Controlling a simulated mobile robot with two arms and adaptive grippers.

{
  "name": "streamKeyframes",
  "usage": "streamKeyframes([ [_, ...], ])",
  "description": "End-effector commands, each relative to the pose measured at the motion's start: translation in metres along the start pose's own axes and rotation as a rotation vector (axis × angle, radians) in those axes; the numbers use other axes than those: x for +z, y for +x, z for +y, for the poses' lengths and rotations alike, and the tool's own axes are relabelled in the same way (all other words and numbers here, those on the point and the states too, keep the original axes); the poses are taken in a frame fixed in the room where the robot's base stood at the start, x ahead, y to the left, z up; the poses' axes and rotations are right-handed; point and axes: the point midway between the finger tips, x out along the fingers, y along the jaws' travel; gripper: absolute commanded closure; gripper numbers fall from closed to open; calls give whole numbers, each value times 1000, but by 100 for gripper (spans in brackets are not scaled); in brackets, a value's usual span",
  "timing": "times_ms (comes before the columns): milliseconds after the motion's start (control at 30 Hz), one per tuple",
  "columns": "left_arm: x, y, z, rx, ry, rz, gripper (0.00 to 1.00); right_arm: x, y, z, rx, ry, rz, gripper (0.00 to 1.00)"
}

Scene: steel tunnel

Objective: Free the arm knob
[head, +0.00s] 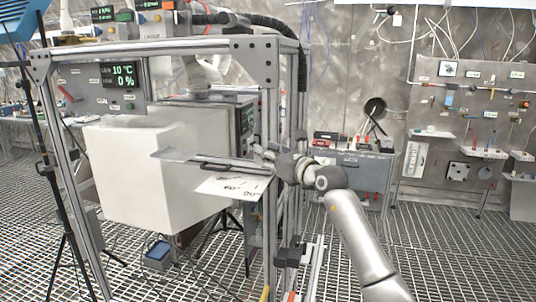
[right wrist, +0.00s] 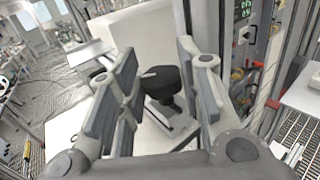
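The arm knob (right wrist: 162,82) is a black knob with a pale mark on its top, on a grey metal bar (right wrist: 174,124) in the right wrist view. My right gripper (right wrist: 158,62) is open, with one finger on each side of the knob. Gaps show between the knob and both finger pads. In the head view my right gripper (head: 266,153) is at the right end of a flat grey arm (head: 195,157) in front of a white box (head: 150,165). The knob cannot be made out in that view. My left gripper is not in view.
A metal frame post (head: 268,220) stands close to my right gripper. A printed white sheet (head: 235,187) is just below the grey arm. A display panel (head: 122,75) is at the upper left. Grating floor (head: 410,245) is open at the right.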

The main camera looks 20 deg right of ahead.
Motion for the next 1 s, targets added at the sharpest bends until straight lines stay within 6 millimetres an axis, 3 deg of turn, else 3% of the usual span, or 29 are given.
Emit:
streamKeyframes([
  [267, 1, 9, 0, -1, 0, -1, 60, -3, 1, -1, 27, -1, 4, 90],
  [733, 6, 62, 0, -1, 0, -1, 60, -8, 2, -5, 258, 0, 11, 90],
  [1000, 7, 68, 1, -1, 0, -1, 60, -5, 3, -6, 391, 3, 17, 90],
])
